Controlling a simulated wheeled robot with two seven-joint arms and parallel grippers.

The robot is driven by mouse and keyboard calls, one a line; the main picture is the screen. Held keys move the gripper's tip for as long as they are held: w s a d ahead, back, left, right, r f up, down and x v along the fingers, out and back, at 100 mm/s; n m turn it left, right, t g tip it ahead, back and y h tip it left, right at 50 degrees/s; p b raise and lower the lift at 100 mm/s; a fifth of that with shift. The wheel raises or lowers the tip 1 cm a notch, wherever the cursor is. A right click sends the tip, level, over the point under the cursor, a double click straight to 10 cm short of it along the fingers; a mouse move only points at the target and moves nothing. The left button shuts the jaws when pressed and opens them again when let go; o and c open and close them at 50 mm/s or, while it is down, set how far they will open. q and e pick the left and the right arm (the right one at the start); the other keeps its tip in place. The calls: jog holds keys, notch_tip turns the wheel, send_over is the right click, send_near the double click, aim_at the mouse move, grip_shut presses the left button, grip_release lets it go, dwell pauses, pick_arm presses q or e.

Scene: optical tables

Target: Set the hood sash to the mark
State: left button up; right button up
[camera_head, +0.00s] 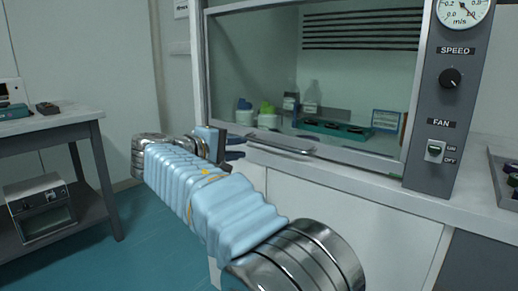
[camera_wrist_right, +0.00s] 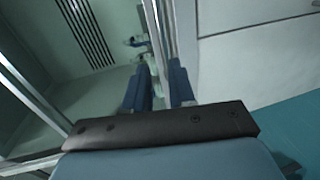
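The fume hood's glass sash (camera_head: 245,65) faces me in the head view, its lower edge low over the hood opening. A metal bar handle (camera_head: 285,147) runs along its lower front. I cannot make out the mark. My right gripper (camera_head: 238,148) is beside the left end of the handle, its two dark blue fingers apart. In the right wrist view, the right gripper (camera_wrist_right: 165,85) has a finger on each side of a narrow gap, with metal rails beyond. I cannot tell whether the fingers touch the handle. My left gripper is out of view.
The right post carries a gauge (camera_head: 462,10), a speed knob (camera_head: 450,78) and a fan switch (camera_head: 435,151). Bottles (camera_head: 267,115) and a green rack (camera_head: 335,130) stand inside the hood. A side table (camera_head: 50,122) is at left. A dark tray (camera_head: 503,178) is at right.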

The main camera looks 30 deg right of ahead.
aim_at(271, 145)
jog(key=x, duration=1.3)
jog(key=shift+f+p, duration=0.15)
jog(key=shift+p, duration=0.25)
grip_shut()
